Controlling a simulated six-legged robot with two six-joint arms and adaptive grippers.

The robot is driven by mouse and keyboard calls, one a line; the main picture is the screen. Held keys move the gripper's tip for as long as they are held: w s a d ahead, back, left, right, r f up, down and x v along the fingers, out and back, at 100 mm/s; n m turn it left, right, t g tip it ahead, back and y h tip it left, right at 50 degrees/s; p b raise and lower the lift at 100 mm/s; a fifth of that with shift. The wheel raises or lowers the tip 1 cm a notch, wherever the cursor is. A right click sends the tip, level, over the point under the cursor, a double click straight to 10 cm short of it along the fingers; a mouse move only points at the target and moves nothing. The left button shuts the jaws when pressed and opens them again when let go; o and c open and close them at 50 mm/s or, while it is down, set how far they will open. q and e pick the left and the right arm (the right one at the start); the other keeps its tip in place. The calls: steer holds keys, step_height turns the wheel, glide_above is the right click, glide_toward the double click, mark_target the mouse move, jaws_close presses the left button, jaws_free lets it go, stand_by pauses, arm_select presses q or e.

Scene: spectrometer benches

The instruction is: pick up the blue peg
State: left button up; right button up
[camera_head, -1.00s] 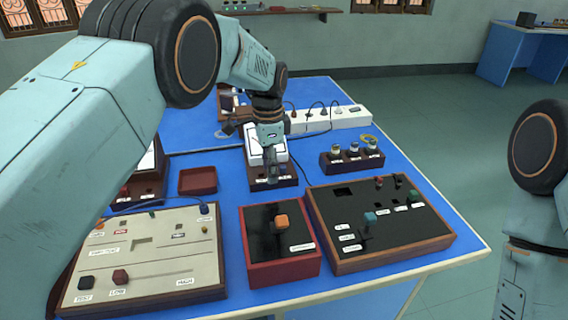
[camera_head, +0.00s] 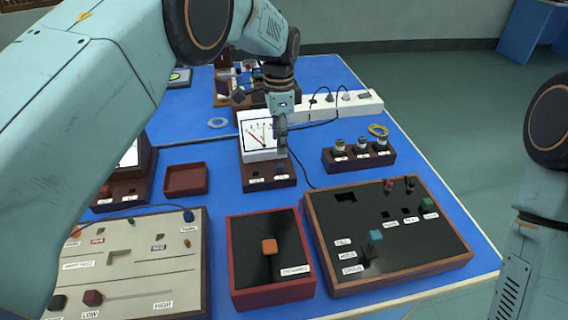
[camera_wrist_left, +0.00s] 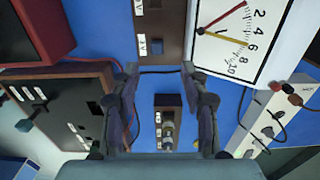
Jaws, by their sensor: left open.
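A small dark blue peg (camera_head: 281,167) appears to stand on the brown base of the middle meter (camera_head: 262,140). Another small blue piece (camera_head: 188,216), with a cable, sits at the top right of the beige panel (camera_head: 140,260); I cannot tell for sure which is the blue peg. My left gripper (camera_head: 282,146) hangs just above and behind the first one, pointing down, apart from it. In the left wrist view its two fingers (camera_wrist_left: 160,72) are spread with nothing between them. My right gripper is out of view.
A red-framed box (camera_head: 270,288) with an orange knob and a wide black panel (camera_head: 400,262) with a teal knob stand in front. A brown block with several jars (camera_head: 358,158) is to the right. A power strip (camera_head: 335,106) lies behind. An empty red tray (camera_head: 186,180) sits left.

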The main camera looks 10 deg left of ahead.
mark_target(280, 164)
arm_select(q)
steer(key=shift+s+a+f, duration=0.2)
steer(key=shift+s+f, duration=0.05)
steer(key=shift+f, duration=0.1)
steer(key=shift+s+a+f, duration=0.1)
steer(key=shift+a+f, duration=0.05)
steer(key=shift+f, duration=0.3)
steer(key=shift+s+a+f, duration=0.1)
steer(key=shift+f, duration=0.3)
steer(key=f, duration=0.2)
steer(key=d+f, duration=0.1)
steer(key=f, duration=0.1)
steer(key=shift+w+d, duration=0.1)
steer(key=shift+w, duration=0.2)
steer(key=shift+f, duration=0.35)
steer(key=shift+s+a+f+b, duration=0.15)
steer(key=shift+s+a+b, duration=0.1)
steer(key=shift+b, duration=0.05)
steer(key=shift+w+d+f, duration=0.15)
steer(key=shift+w+d, duration=0.05)
steer(key=shift+w, duration=0.05)
steer(key=c, duration=0.3)
steer(key=shift+s+a, duration=0.15)
steer(key=shift+s, duration=0.05)
steer(key=c, duration=0.6)
steer(key=shift+w, duration=0.1)
jaws_close()
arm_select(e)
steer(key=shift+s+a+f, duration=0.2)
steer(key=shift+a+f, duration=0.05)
